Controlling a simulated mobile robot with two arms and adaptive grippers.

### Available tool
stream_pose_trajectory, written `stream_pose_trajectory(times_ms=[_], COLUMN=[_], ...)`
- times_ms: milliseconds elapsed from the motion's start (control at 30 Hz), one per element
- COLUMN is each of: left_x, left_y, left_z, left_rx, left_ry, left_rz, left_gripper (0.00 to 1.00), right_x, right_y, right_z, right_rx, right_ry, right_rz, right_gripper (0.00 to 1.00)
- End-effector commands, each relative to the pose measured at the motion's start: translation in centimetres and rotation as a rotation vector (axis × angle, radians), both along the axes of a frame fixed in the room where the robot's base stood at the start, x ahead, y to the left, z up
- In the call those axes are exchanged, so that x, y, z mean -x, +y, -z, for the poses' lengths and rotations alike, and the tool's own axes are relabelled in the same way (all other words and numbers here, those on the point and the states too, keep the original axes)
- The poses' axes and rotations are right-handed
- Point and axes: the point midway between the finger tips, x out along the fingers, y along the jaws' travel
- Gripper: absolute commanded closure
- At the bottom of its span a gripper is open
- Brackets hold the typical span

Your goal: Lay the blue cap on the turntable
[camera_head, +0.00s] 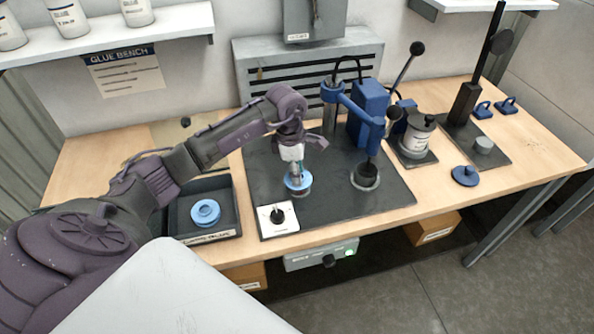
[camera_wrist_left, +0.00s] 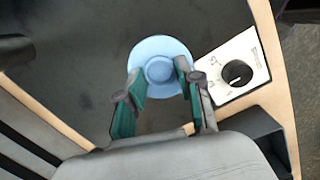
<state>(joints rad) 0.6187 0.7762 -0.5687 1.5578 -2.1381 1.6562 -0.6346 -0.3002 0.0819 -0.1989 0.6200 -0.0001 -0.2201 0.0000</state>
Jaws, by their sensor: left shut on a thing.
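A light blue round cap (camera_head: 297,181) is held by my left gripper (camera_head: 294,166) over the dark mat, left of the blue dispenser. In the left wrist view the cap (camera_wrist_left: 160,48) shows as a wide disc with a raised hub, and the green-padded fingers (camera_wrist_left: 160,74) are shut on it. My right gripper is not in view.
A black tray (camera_head: 233,222) at left holds another light blue cap (camera_head: 205,212). A white dial plate (camera_head: 279,218) lies in front of the held cap. The blue dispenser (camera_head: 367,105) stands to the right over a round base (camera_head: 365,177).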

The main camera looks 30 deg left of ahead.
Motion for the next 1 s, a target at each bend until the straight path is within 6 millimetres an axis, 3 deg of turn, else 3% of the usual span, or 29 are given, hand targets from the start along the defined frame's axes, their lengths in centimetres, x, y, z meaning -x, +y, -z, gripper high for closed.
stream_pose_trajectory(times_ms=[200, 233, 400, 767, 1000], left_x=[0.0, 0.0, 0.0, 0.0, 0.1], left_y=[0.0, 0.0, 0.0, 0.0, 0.5], left_z=[0.4, 0.4, 0.3, -0.1, -4.0], left_rx=[0.000, 0.000, 0.000, 0.000, -0.002], left_ry=[0.000, 0.000, 0.000, -0.001, -0.006], left_rz=[0.000, 0.000, 0.000, 0.000, -0.001], left_gripper=[0.86, 0.63, 0.35, 0.35, 0.35], right_x=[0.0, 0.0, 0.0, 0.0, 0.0], right_y=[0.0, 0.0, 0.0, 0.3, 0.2], right_z=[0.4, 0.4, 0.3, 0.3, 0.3], right_rx=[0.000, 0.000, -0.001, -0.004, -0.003], right_ry=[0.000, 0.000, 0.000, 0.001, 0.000], right_rz=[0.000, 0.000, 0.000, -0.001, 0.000], right_gripper=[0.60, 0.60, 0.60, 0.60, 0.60])
